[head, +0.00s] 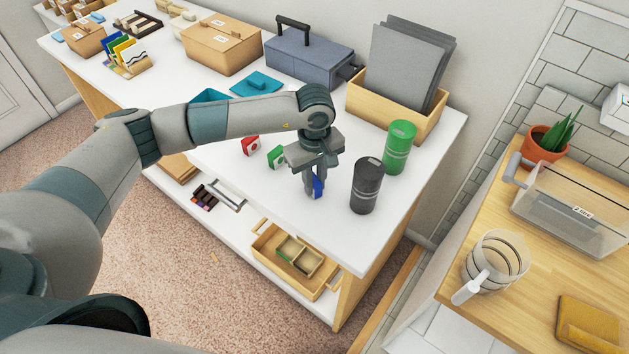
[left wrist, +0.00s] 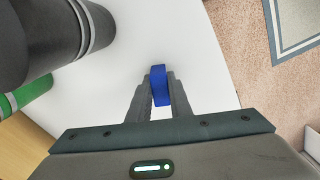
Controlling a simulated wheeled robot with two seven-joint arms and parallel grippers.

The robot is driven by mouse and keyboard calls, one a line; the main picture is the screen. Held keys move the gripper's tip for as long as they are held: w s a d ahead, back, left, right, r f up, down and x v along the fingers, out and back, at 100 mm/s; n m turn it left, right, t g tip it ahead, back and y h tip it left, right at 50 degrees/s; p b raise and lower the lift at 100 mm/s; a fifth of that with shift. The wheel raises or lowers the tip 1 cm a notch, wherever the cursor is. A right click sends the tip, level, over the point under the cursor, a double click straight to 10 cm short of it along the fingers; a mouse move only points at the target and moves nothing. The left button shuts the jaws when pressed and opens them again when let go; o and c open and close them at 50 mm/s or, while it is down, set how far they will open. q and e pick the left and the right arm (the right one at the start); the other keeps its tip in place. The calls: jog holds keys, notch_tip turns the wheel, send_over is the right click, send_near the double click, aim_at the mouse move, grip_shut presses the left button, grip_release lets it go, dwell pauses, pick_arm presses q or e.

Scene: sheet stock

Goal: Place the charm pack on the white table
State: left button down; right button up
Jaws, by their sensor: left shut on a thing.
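My left gripper (head: 315,185) is shut on a small blue pack (head: 319,188), low over the white table (head: 225,180) near its front edge. In the left wrist view the blue pack (left wrist: 158,86) stands between the two fingertips (left wrist: 157,92). I cannot tell whether its underside touches the tabletop. A red pack (head: 250,146) and a green pack (head: 276,156) stand on the table to the left of the gripper. Which pack is the charm pack cannot be read from the pictures. My right gripper is not in view.
A dark grey canister (head: 366,186) stands close to the right of the gripper, with a green canister (head: 399,147) behind it. A wooden box of grey sheets (head: 400,110) is at the back. A lower shelf holds a wooden tray (head: 272,258). A wooden counter (head: 460,240) is at right.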

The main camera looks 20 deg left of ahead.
aim_at(315, 180)
pick_arm(q)
jog(key=c, duration=1.6)
grip_release()
jog(key=shift+r, duration=0.1)
notch_tip(315, 180, up, 10)
jog(key=b, duration=0.4)
jog(key=shift+r+b, duration=0.2)
jog(key=shift+b, duration=0.1)
jog(key=shift+r, duration=0.8)
